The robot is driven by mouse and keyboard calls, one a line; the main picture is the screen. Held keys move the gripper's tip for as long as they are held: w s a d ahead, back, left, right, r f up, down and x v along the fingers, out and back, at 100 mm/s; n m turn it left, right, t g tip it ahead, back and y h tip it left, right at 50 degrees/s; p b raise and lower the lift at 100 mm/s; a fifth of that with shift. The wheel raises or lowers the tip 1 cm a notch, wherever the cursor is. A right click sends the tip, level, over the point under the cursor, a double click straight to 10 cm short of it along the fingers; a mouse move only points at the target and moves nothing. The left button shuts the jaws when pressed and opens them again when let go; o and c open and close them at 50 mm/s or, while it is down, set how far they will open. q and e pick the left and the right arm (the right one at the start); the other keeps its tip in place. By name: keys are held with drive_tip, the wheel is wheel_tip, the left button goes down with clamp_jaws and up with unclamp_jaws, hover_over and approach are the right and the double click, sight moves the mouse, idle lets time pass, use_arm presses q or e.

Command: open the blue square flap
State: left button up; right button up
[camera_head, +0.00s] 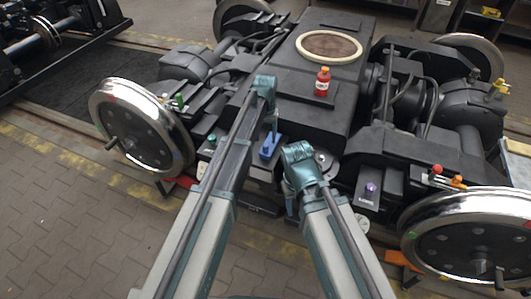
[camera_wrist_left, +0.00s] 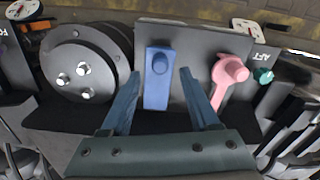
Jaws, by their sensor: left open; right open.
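The blue square flap (camera_head: 268,147) is on the front of the dark bogie frame, in the middle of the head view. In the left wrist view it is an upright blue plate (camera_wrist_left: 156,92) with a round blue knob at its upper part. My left gripper (camera_head: 270,130) is open over it. In the left wrist view its two dark blue fingers (camera_wrist_left: 160,84) stand on either side of the flap and hold nothing; contact cannot be told. My right gripper (camera_head: 291,203) is lower and to the right, open and largely hidden by its own wrist.
Beside the flap are a pink lever (camera_wrist_left: 226,80), a small teal knob (camera_wrist_left: 263,75) and a round bolted disc (camera_wrist_left: 85,68). A red bottle (camera_head: 322,82) stands on the bogie top. A purple knob (camera_head: 370,188) is at the right. Wheels flank the frame.

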sight(266, 145)
use_arm(q)
wheel_tip(266, 145, down, 6)
drive_tip(key=b, duration=0.4)
drive_tip(key=shift+r, duration=0.25)
drive_tip(key=shift+c, duration=0.4)
clamp_jaws()
idle(0.6)
drive_tip(key=shift+w+r, duration=0.1)
drive_tip(key=shift+r, duration=0.05)
